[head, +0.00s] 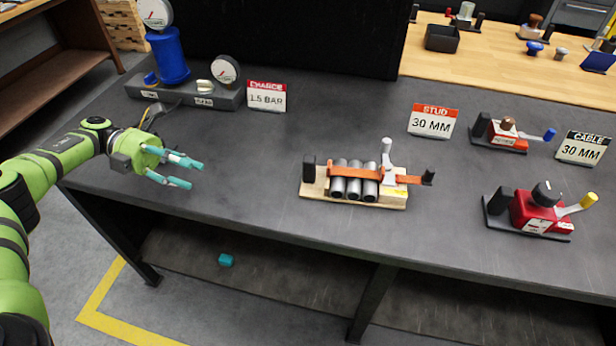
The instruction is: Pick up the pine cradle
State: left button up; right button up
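The pine cradle (310,188) is a light wooden base near the middle of the dark grey table. Several grey cylinders (354,187) lie side by side on it under an orange bar, with a white upright handle (387,158) and dark end blocks. My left gripper (190,172), green with teal fingers, is above the table to the left of the cradle, apart from it. Its fingers are spread with nothing between them. My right gripper is not in view.
A gauge stand with a blue cylinder (170,57) is at the back left beside a "CHARGE 1.5 BAR" sign (267,97). Red devices (539,212) and signs stand at right. The table between gripper and cradle is clear.

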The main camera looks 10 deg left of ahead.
pick_arm(q)
jog(key=w+d+r+g+y, duration=0.1)
jog(key=w+d+r, duration=0.15)
jog(key=r, duration=0.25)
jog(key=w+d+r+g+y, duration=0.1)
jog(key=w+d+r, duration=0.15)
jog(key=r, duration=0.35)
jog(key=n+t+y, duration=0.3)
jog(key=n+y, duration=0.1)
jog(key=y, duration=1)
send_near(310, 158)
notch_tip(310, 158, down, 12)
jog(key=shift+s+d+r, duration=0.1)
jog(key=shift+s+r, duration=0.05)
jog(key=shift+r, duration=0.05)
grip_shut()
grip_release()
jog(key=shift+r, duration=0.1)
